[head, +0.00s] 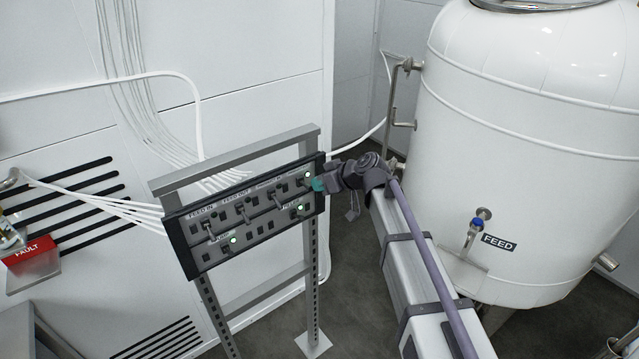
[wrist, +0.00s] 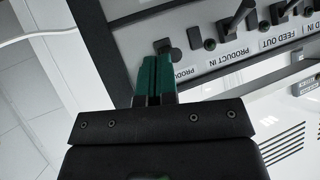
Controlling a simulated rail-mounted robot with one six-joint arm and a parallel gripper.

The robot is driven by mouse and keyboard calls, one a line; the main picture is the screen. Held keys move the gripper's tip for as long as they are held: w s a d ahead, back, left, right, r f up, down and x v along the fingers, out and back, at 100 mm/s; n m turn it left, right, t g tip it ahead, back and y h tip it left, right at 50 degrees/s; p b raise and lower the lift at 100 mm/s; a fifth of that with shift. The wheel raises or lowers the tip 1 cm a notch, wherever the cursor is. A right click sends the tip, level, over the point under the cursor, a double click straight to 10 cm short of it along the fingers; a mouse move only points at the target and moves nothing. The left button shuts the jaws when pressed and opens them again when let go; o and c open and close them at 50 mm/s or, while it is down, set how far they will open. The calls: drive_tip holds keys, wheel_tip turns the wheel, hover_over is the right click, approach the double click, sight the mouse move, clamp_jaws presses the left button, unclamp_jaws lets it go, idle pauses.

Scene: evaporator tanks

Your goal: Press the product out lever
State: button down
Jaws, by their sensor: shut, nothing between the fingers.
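The control panel (head: 245,215) carries a row of black levers and hangs on a grey metal frame. In the wrist view the panel (wrist: 205,75) shows the labels "PRODUCT IN" and a cut-off "PRODU…" (wrist: 187,72). A small dark part (wrist: 163,46) beside that label sits just beyond my fingertips; it may be the product out lever, but its shape is mostly hidden. My gripper (head: 318,185) is at the panel's right end, with teal fingers shut and empty. In the wrist view my gripper (wrist: 154,62) lies close to the panel face; contact cannot be told.
Another lever (wrist: 238,18) stands out beside "PRODUCT IN". A white feed tank (head: 530,150) with a blue-handled valve (head: 475,225) stands at the right. A red FAULT box (head: 35,258) is at the far left. White cables run along the wall behind the panel.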

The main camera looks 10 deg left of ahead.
drive_tip(key=d+r+p, duration=0.5)
drive_tip(key=r+p, duration=0.2)
drive_tip(key=shift+s+d+r, duration=0.4)
drive_tip(key=shift+s, duration=0.05)
drive_tip(key=w+a+r+m+g+h+p, duration=0.1)
drive_tip(key=w+r+g+h+p, duration=0.3)
drive_tip(key=p, duration=0.7)
drive_tip(key=shift+w+r+h, duration=0.5)
drive_tip(key=shift+w+h, duration=0.15)
drive_tip(key=shift+h, duration=0.15)
